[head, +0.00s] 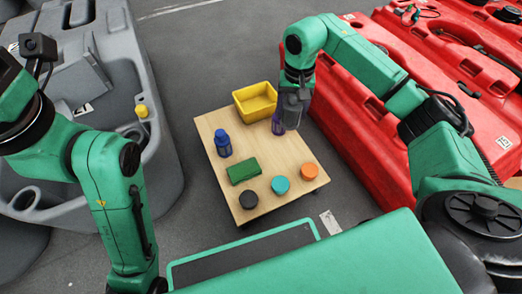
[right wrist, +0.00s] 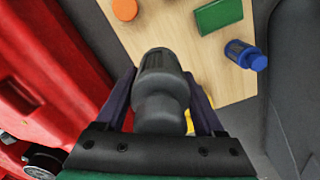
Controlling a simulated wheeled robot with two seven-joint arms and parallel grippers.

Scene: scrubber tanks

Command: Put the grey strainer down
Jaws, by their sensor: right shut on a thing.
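The grey strainer (head: 292,112) is held in my right gripper (head: 285,118), over the back right edge of the wooden table (head: 215,122). In the right wrist view the strainer (right wrist: 162,88) is a dark grey stepped cylinder between the two purple fingers of my right gripper (right wrist: 162,100), which is shut on it. The table (right wrist: 180,60) lies beyond it in that view. I cannot tell whether the strainer touches the table. My left arm shows at the left of the head view, but its gripper is out of view.
A yellow bin (head: 242,103) stands beside the strainer. A blue bottle (head: 223,147), green block (head: 243,170), black disc (head: 248,199), teal disc (head: 280,185) and orange disc (head: 309,171) are on the table. Red tanks (head: 350,140) stand right, a grey tank (head: 120,60) left. The table's middle has free room.

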